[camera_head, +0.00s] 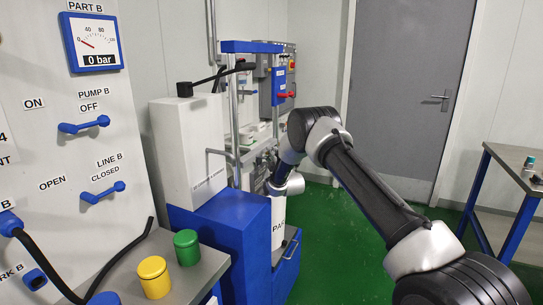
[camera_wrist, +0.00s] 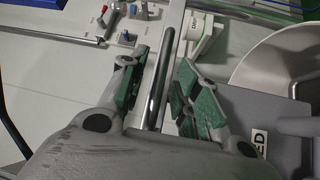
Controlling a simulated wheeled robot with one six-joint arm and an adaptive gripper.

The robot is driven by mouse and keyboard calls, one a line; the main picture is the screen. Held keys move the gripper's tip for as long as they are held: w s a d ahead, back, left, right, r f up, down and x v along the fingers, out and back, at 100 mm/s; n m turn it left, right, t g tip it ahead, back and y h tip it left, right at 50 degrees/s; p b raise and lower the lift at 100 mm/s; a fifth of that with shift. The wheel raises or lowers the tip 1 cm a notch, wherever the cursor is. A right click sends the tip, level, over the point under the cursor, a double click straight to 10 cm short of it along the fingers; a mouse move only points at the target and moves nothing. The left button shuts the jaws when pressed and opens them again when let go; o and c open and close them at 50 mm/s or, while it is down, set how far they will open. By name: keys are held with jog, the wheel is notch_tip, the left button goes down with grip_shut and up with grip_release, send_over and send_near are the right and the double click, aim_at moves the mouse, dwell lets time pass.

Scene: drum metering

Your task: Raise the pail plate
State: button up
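My gripper (camera_wrist: 160,75) has green-padded fingers spread apart in the wrist view. A grey metal bar (camera_wrist: 163,75) runs lengthwise between them, with no clear sign that the pads press on it. In the head view my arm reaches down to the right of the blue-and-white machine (camera_head: 190,150), and the fingers are hidden there. A white part with a partly hidden label starting "PA" (camera_head: 278,225) is below my wrist. A pale round vessel (camera_wrist: 285,55) is right of the gripper in the wrist view. I cannot clearly make out the pail plate.
A grey block with a label ending "ED" (camera_wrist: 258,140) lies close to the right finger. A panel with gauge (camera_head: 90,42) and blue levers stands at left. A table (camera_head: 510,170) is at right; green floor is free between.

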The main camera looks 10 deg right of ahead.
jog(key=shift+w, duration=0.4)
grip_shut()
jog(key=shift+r, duration=0.1)
notch_tip(320, 180, up, 36)
jog(key=shift+r, duration=0.15)
grip_release()
jog(key=shift+s+f, duration=0.15)
jog(key=shift+f, duration=0.05)
